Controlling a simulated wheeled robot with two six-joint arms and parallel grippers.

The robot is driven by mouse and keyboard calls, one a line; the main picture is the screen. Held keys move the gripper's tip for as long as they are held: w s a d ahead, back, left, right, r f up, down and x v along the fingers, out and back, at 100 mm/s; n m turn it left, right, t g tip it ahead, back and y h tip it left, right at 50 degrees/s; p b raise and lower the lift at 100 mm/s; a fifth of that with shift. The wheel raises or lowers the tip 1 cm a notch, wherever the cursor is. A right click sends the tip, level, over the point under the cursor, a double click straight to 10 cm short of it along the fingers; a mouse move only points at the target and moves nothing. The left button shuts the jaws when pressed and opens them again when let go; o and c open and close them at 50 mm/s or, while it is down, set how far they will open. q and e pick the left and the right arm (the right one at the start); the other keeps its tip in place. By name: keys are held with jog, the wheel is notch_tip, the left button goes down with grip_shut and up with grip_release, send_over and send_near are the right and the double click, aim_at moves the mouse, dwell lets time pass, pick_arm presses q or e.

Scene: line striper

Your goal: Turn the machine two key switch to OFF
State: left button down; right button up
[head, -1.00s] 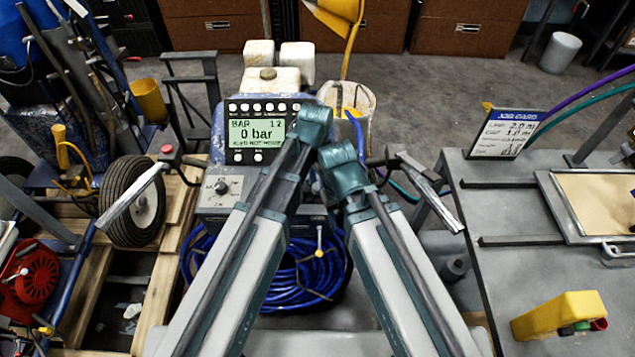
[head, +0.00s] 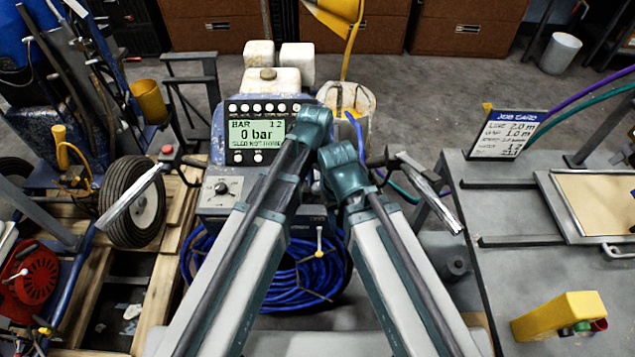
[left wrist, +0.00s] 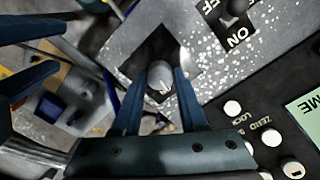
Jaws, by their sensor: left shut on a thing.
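In the left wrist view my left gripper (left wrist: 160,98) is shut on a grey rounded piece (left wrist: 160,72) in front of a dark square plate. Beside it, on the speckled grey panel (left wrist: 190,50), a black switch (left wrist: 236,8) has ON and OFF labels. Two dark blue fingers, apart, at the left edge of the wrist view look like my right gripper (left wrist: 62,45).
The machine's handlebar grips (head: 132,197) stick out on both sides. A blue hose coil (head: 300,285) lies below. A wheeled machine with a black tyre (head: 132,200) stands left. A grey bench (head: 520,260) at right bears a job card (head: 505,135) and a yellow block (head: 560,315).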

aim_at(316, 187)
pick_arm(q)
jog(key=n, duration=0.4)
jog(key=shift+n, duration=2.2)
jog(key=shift+c, duration=2.2)
grip_release()
jog(key=shift+r, duration=0.1)
notch_tip(316, 187, up, 14)
jog(key=p, duration=1.3)
jog(key=shift+a+f+p, duration=0.2)
jog(key=shift+p, duration=0.2)
